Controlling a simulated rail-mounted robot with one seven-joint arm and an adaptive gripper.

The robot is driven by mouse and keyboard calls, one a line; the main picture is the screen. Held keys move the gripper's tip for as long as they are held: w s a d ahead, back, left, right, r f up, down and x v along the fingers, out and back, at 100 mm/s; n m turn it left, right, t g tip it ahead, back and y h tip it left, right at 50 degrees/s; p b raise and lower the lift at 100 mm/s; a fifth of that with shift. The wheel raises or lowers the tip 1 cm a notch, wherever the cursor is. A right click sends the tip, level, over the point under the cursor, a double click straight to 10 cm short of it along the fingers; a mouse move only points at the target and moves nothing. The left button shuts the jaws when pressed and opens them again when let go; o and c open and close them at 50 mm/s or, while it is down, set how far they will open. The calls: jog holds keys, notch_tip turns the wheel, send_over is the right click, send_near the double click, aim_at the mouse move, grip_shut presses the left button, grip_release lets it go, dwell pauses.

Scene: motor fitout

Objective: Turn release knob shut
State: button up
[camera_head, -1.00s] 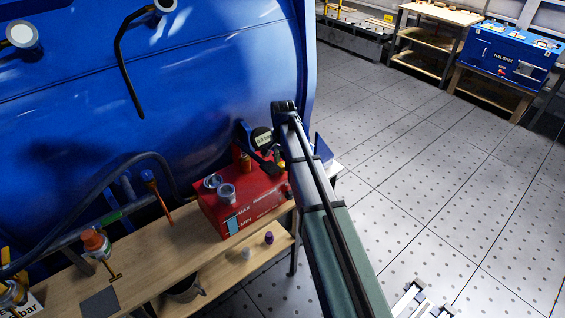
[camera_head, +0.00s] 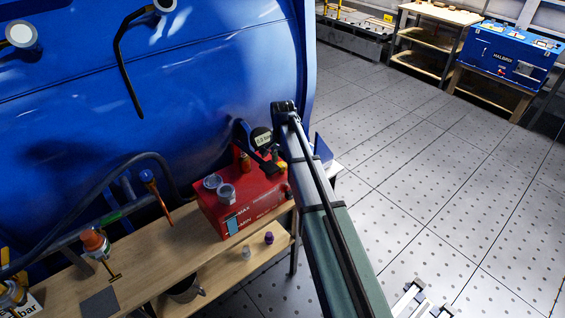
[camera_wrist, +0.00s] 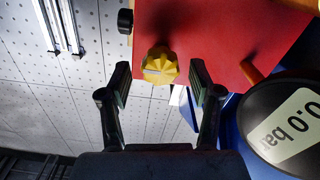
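The release knob (camera_wrist: 159,66) is yellow and ribbed, with a pale line across its face, and sits on the red box (camera_wrist: 215,30) in the wrist view. In the head view the knob (camera_head: 283,165) is a small yellow spot on the right part of the red box (camera_head: 262,203), beside my arm. My gripper (camera_wrist: 159,83) is open, with one finger on each side of the knob and a gap on both sides. How deep the fingertips reach along the knob is unclear.
A round gauge (camera_wrist: 290,128) reading 0.0 bar is close to my gripper's right in the wrist view. A black knob (camera_wrist: 125,21) is at the box's left edge. The large blue tank (camera_head: 215,75) stands behind the wooden bench (camera_head: 165,250).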

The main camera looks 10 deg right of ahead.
aim_at(283, 164)
notch_tip(283, 164, up, 12)
dwell(0.6)
dwell(0.4)
